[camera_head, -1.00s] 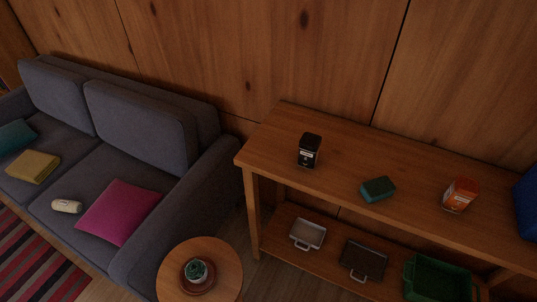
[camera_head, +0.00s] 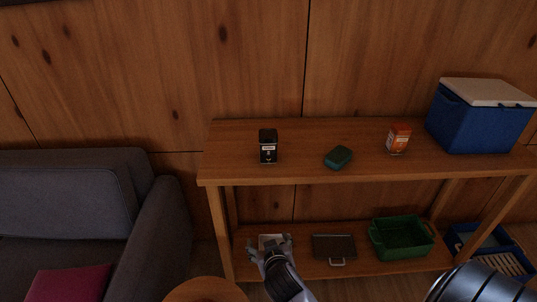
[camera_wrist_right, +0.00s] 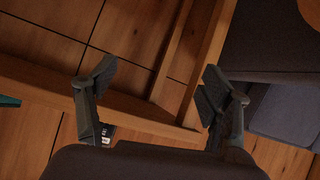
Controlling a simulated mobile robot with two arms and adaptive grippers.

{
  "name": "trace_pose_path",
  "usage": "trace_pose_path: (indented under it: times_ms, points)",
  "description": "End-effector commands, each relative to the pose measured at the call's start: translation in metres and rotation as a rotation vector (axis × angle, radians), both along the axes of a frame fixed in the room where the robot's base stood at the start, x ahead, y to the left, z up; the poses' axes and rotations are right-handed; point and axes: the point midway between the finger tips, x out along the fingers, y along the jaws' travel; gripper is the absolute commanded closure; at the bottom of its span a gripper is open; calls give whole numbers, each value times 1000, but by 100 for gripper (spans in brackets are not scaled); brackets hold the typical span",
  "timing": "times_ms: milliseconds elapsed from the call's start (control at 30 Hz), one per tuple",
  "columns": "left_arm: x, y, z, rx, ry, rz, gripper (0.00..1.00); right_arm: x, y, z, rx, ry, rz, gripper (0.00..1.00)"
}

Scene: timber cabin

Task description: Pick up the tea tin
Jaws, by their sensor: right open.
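The tea tin, which I take to be the black tin with a pale label (camera_head: 268,146), stands upright on the left part of the wooden table top. My right gripper (camera_head: 270,243) is open and empty, lower in the head view than the tin and apart from it, in front of the lower shelf. In the right wrist view the open fingers (camera_wrist_right: 157,82) have nothing between them. A small dark piece with white lettering (camera_wrist_right: 107,131), probably the tin, shows there beside the left finger, mostly hidden. My left gripper is not in view.
On the table top (camera_head: 225,164) a teal box (camera_head: 338,157), an orange carton (camera_head: 398,139) and a blue cooler (camera_head: 478,120) stand right of the tin. The lower shelf holds a dark tray (camera_head: 334,247) and green basket (camera_head: 401,238). A sofa (camera_head: 70,195) is at left.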

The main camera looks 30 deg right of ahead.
Motion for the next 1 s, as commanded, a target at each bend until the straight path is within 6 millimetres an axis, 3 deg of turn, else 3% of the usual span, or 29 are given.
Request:
trace_pose_path:
  times_ms: [33,100,200,300,467,800,1000]
  points:
    - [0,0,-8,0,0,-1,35,23,-12,34,-17,-133,-50,27]
    - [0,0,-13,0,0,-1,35,45,-26,82,-44,-298,-104,27]
    - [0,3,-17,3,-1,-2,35,61,-39,134,-73,-471,-148,27]
    - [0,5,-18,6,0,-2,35,67,-45,164,-91,-566,-167,27]
    - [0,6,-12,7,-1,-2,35,84,-56,179,-102,-604,-170,27]
    - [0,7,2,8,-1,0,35,147,-93,178,-102,-600,-168,27]
    - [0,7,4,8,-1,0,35,170,-107,176,-101,-597,-170,27]
